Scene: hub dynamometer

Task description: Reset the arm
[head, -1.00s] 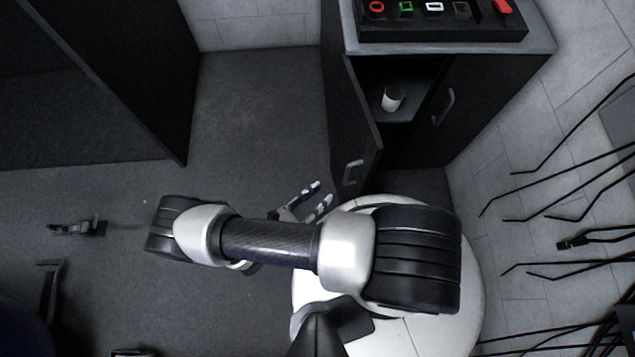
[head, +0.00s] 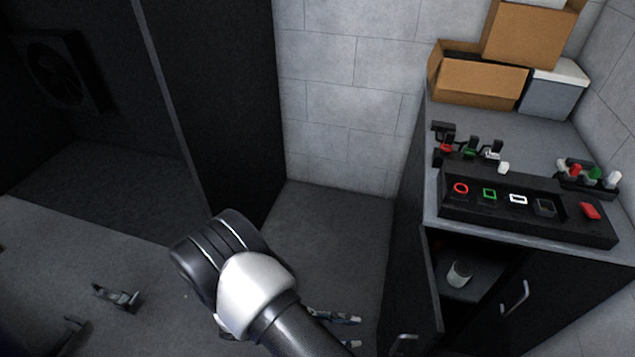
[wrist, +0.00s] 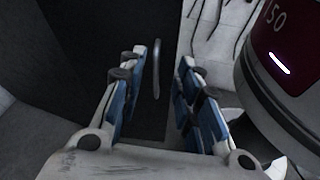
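My gripper (wrist: 168,75) is open in the wrist view, with its two blue-padded fingers apart and nothing between them. Beyond the fingers a dark cabinet door with a metal handle (wrist: 157,70) shows. In the head view my gripper (head: 345,330) shows only partly, low in the picture behind my arm. It is left of the open cabinet door (head: 425,300); I cannot tell the exact gap. My arm spans the lower middle of the head view.
The cabinet stands at right, its left door open and a white cylinder (head: 459,274) inside. On top are a black panel (head: 475,208) with coloured outlines, small coloured parts and cardboard boxes (head: 480,82). A dark enclosure (head: 215,90) stands left. Floor (head: 340,235) between is clear.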

